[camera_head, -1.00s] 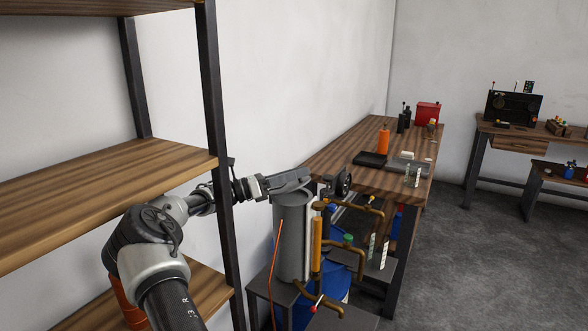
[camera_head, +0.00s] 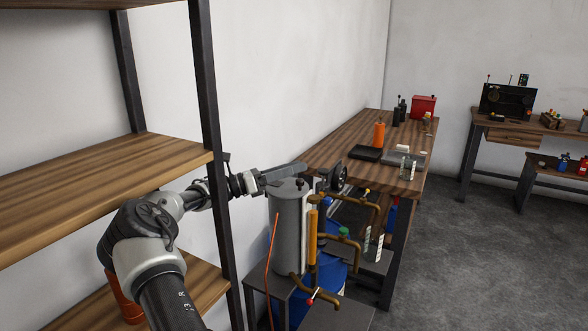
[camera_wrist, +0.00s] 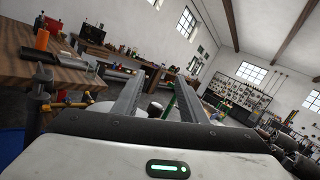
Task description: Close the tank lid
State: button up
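The grey cylindrical tank (camera_head: 290,236) stands upright in the middle of the head view, on a small dark stand. Its lid (camera_head: 288,188) looks like a flat grey disc across the tank's top, with a small dark knob. Whether it sits fully flush is too small to tell. My gripper (camera_head: 289,171) reaches in from the left, just behind and above the lid. Whether it touches the lid cannot be told. In the wrist view my gripper (camera_wrist: 162,77) has its two fingers apart with nothing held between them. The tank and lid are not clearly visible there.
A wooden shelf (camera_head: 100,190) with a dark post stands at the left, beside my arm. Brass pipes (camera_head: 362,228) and a dark wheel (camera_head: 339,177) are right of the tank, with a blue barrel (camera_head: 335,272) below. A wooden workbench (camera_head: 345,138) stands behind.

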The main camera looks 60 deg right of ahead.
jog(key=v, duration=1.7)
jog(key=shift+b, duration=0.45)
jog(key=shift+a, duration=0.1)
